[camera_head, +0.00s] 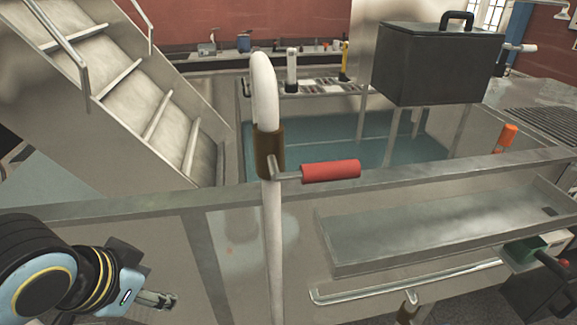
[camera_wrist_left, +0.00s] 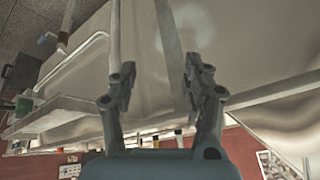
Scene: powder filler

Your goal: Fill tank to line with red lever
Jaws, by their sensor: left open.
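The red lever (camera_head: 331,171) sticks out to the right from a brown collar (camera_head: 270,152) on a white curved pipe (camera_head: 265,95). The pipe stands upright at the front wall of a metal tank (camera_head: 420,184). Blue-green liquid (camera_head: 395,152) lies in the tank. My left gripper (camera_head: 170,300) is at the lower left of the head view, apart from the lever and below and left of it. In the left wrist view the left gripper (camera_wrist_left: 155,85) has its fingers spread with nothing between them. My right gripper is not in view.
A metal stair (camera_head: 140,90) rises at the left. A black box with a handle (camera_head: 440,62) stands over the tank. A shallow metal tray (camera_head: 440,232) and a rail (camera_head: 405,283) are on the tank's front at right. An orange handle (camera_head: 507,135) is at the right.

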